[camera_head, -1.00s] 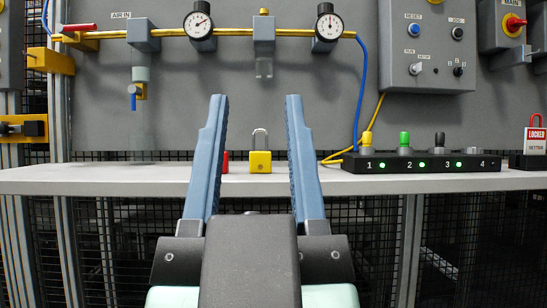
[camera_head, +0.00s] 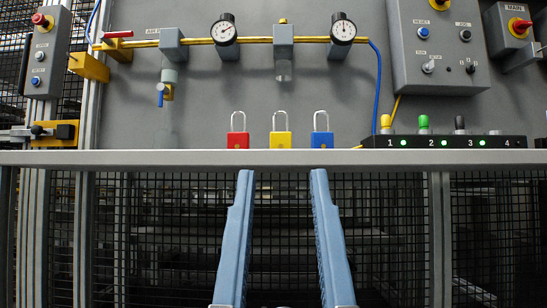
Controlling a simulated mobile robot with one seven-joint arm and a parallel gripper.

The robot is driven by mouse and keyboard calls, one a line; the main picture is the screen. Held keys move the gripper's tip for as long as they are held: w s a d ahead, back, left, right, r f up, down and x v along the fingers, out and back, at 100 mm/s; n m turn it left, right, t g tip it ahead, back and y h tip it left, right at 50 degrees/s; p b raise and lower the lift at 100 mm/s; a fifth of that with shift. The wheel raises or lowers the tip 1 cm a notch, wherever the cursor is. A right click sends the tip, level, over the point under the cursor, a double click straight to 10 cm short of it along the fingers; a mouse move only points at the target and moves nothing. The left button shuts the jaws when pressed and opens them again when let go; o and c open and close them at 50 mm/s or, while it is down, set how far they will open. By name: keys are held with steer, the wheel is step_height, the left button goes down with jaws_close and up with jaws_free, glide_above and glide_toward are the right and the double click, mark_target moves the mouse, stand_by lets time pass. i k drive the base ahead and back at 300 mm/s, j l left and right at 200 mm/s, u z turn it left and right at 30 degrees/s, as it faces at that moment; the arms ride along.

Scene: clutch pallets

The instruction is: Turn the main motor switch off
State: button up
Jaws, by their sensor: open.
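The main motor switch (camera_head: 519,27) is a red knob on a yellow plate, on a grey box labelled MAIN (camera_head: 512,38) at the upper right. The setting of the knob is too small to read. My gripper (camera_head: 282,174) is open and empty, its two blue fingers pointing up at the bottom middle. Its fingertips show just below the front edge of the shelf, far to the left of and lower than the switch.
Red (camera_head: 238,132), yellow (camera_head: 281,132) and blue (camera_head: 321,132) padlocks stand on the shelf (camera_head: 200,158). A black numbered strip (camera_head: 450,142) with coloured knobs is right of them. A grey control box (camera_head: 438,45) hangs left of the switch. An air pipe (camera_head: 260,40) with gauges crosses the panel.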

mark_target(520, 26)
steer(key=l+z, duration=1)
steer(key=l, duration=0.25)
